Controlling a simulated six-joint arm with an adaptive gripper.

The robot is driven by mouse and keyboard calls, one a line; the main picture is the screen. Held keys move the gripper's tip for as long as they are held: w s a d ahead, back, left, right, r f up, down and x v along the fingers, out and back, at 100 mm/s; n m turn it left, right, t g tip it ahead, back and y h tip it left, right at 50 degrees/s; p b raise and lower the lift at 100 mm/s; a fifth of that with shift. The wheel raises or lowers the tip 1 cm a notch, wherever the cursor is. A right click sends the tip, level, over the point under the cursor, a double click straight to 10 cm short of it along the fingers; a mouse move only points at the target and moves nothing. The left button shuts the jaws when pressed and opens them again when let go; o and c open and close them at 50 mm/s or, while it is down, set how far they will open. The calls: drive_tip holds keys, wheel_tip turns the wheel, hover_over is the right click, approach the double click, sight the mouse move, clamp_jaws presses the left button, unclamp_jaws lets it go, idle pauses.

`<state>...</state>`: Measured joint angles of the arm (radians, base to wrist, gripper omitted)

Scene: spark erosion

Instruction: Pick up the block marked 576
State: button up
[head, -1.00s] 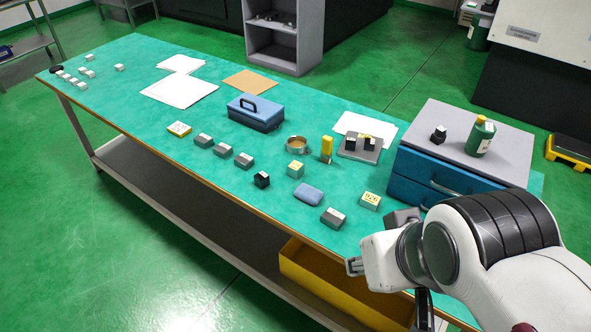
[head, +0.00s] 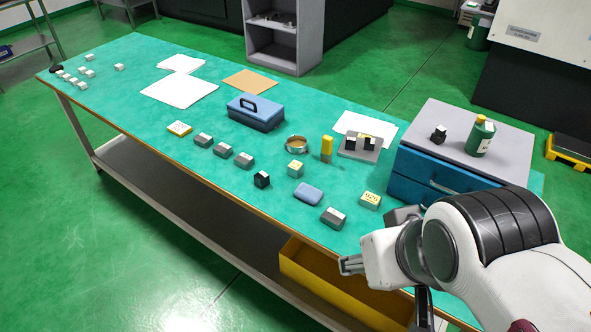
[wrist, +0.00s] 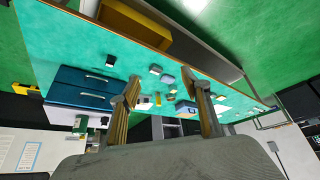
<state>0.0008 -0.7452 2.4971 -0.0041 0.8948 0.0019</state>
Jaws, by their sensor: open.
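A light block with a yellowish top (head: 370,200) carries dark digits on its front, too small to read surely. A similar pale block with a yellow top (head: 296,169) stands further left, its marking unreadable. I cannot tell which of these, if any, is marked 576. My gripper (head: 352,265) is beside the bench's front edge, apart from all blocks. In the wrist view my gripper (wrist: 165,105) has its two fingers spread with nothing held between them.
Grey blocks (head: 333,217), a black block (head: 262,180) and a blue rounded piece (head: 308,194) are close by. A blue drawer unit (head: 410,188) stands to the right. A blue toolbox (head: 255,112) stands further back. A yellow bin (head: 310,283) is below the bench edge.

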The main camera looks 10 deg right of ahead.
drive_tip(key=w+d+r+t+h, duration=0.1)
drive_tip(key=w+d+r, duration=0.15)
drive_tip(key=w, duration=0.45)
drive_tip(key=w+d+r+t+h, duration=0.1)
drive_tip(key=w+d, duration=0.2)
drive_tip(key=w, duration=0.5)
drive_tip(key=w+d+r+t+h, duration=0.1)
drive_tip(key=w+d+r, duration=0.15)
drive_tip(key=w, duration=0.45)
drive_tip(key=w+d+f+n+t+y, duration=0.1)
drive_tip(key=w+f+n+t, duration=0.1)
drive_tip(key=w, duration=0.7)
drive_tip(key=w+d+f+n+t+y, duration=0.1)
drive_tip(key=w+d, duration=0.1)
drive_tip(key=w, duration=0.8)
drive_tip(key=w+a+f+n+y, duration=0.1)
drive_tip(key=w+f+n+y, duration=0.1)
drive_tip(key=w+f, duration=0.45)
drive_tip(key=n+g+y, duration=0.2)
drive_tip(key=n+y, duration=0.2)
drive_tip(key=y, duration=0.4)
approach(296, 169)
drive_tip(key=w, duration=0.4)
drive_tip(key=shift+a+f, duration=0.3)
drive_tip(key=shift+s+a+f+y, duration=0.1)
drive_tip(key=shift+s+f+y, duration=0.1)
drive_tip(key=shift+f+y, duration=0.15)
